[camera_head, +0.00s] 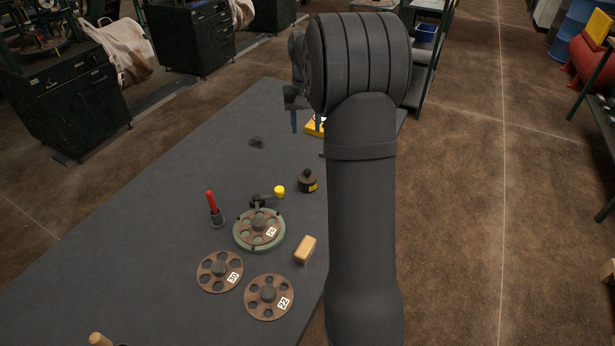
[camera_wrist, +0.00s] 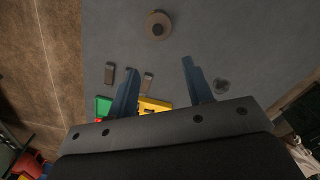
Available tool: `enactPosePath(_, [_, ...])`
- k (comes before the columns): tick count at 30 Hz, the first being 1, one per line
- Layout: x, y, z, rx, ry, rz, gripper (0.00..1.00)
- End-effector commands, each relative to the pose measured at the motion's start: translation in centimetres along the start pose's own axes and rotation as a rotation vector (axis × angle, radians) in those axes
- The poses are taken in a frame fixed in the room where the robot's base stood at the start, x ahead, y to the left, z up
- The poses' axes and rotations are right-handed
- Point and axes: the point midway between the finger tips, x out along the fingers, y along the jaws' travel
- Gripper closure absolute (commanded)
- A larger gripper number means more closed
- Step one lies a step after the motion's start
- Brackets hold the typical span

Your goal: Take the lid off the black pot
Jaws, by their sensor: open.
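The small black pot (camera_head: 307,183) stands upright on the grey table, with a yellow mark on its side. Its lid (camera_head: 307,174) sits on top and has a small knob. In the wrist view a round lid with a dark knob (camera_wrist: 158,27) shows from above, beyond my fingertips. My gripper (camera_wrist: 160,66) is open and empty, its two blue fingers spread apart. In the head view my gripper (camera_head: 307,124) hangs over the far part of the table, beyond the pot and apart from it. My arm partly hides it there.
Near the pot are a yellow-knobbed lever (camera_head: 278,190), a green-rimmed disc fixture (camera_head: 238,243), a red-handled tool (camera_head: 212,202), a wooden block (camera_head: 306,249) and loose discs (camera_head: 220,271). The table's left is mostly clear.

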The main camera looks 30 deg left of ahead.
Motion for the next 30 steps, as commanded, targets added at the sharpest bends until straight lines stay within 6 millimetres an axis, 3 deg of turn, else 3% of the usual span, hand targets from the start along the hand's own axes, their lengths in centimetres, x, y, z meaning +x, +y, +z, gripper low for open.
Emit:
enactPosePath(9, [-1.1,-0.2,0.0,-0.564,0.0,0.0,0.53])
enactPosePath(17, [-0.8,-0.3,0.0,-0.719,-0.002,-0.001,0.53])
enactPosePath(30, [8.2,-0.2,0.1,-0.718,-0.004,-0.002,0.53])
